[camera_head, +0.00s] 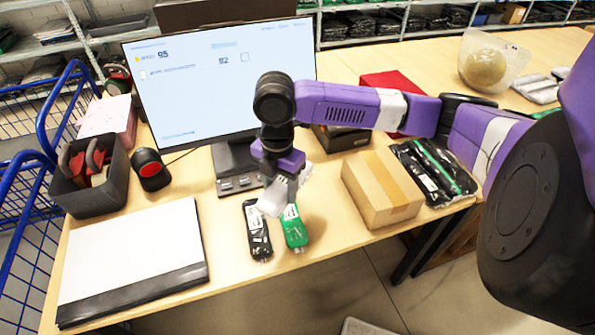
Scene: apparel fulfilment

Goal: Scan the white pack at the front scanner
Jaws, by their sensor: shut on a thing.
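My gripper (284,178) is above the table in front of the monitor, pointing down. It is shut on a small white pack (270,198), which hangs tilted at its fingertips. The fingers hide part of the pack. Just below it in the picture, a black pack (257,232) and a green pack (293,230) lie side by side near the front edge. A scanner (150,168), black with a red face, stands left of the monitor, well away from the held pack.
The monitor (215,85) stands behind my gripper. A cardboard box (382,187) and dark packs (432,172) are to the right. A white board with a black edge (135,250) lies front left. A dark bin (92,190) and blue cart (40,150) are at left.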

